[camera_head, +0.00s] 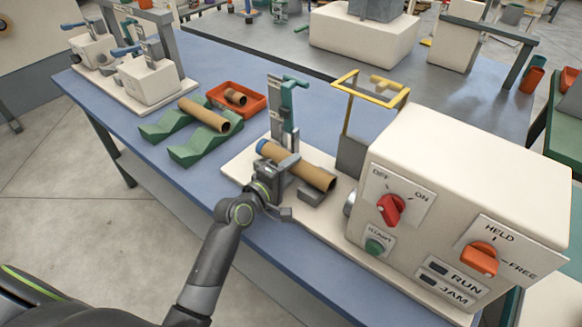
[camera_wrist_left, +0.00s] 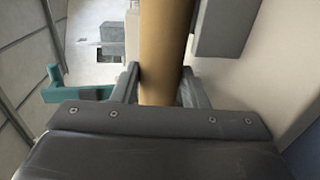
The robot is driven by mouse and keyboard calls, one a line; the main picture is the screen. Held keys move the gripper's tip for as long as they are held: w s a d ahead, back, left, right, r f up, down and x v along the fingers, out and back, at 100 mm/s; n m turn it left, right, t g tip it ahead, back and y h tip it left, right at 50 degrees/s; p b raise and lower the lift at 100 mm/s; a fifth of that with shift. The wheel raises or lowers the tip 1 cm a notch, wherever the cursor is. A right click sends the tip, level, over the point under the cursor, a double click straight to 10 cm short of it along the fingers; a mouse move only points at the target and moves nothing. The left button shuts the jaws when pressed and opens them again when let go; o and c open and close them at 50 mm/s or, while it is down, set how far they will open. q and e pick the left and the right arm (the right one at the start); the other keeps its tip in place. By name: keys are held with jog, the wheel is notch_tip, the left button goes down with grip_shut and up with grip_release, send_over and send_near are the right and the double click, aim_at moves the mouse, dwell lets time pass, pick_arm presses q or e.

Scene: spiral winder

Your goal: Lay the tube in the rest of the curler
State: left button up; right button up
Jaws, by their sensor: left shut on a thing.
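A long brown cardboard tube (camera_head: 305,170) with a blue end lies slantwise over the pale base of the curler (camera_head: 245,168). In the left wrist view the tube (camera_wrist_left: 163,50) runs between the two fingers of the left gripper (camera_wrist_left: 158,88). A grey block (camera_head: 312,195) of the curler is under or beside the tube's right part; I cannot tell whether they touch. A teal-handled clamp (camera_head: 289,105) stands upright behind the tube. My right gripper is not in view.
The curler's white control box (camera_head: 470,180) stands at the right, beside a raised yellow frame (camera_head: 348,105). A green rack (camera_head: 165,128) holds another tube (camera_head: 204,114).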

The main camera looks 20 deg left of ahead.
pick_arm(q)
jog(key=shift+s+f, duration=0.1)
jog(key=shift+f, duration=0.2)
jog(key=o, duration=0.9)
jog(key=shift+o, duration=0.8)
jog(key=shift+f, duration=0.15)
jog(key=shift+s, duration=0.1)
jog(key=v, duration=1.7)
jog(key=shift+r+b, duration=0.35)
jog(key=shift+r, duration=0.05)
notch_tip(320, 180, up, 7)
jog(key=p, duration=0.7)
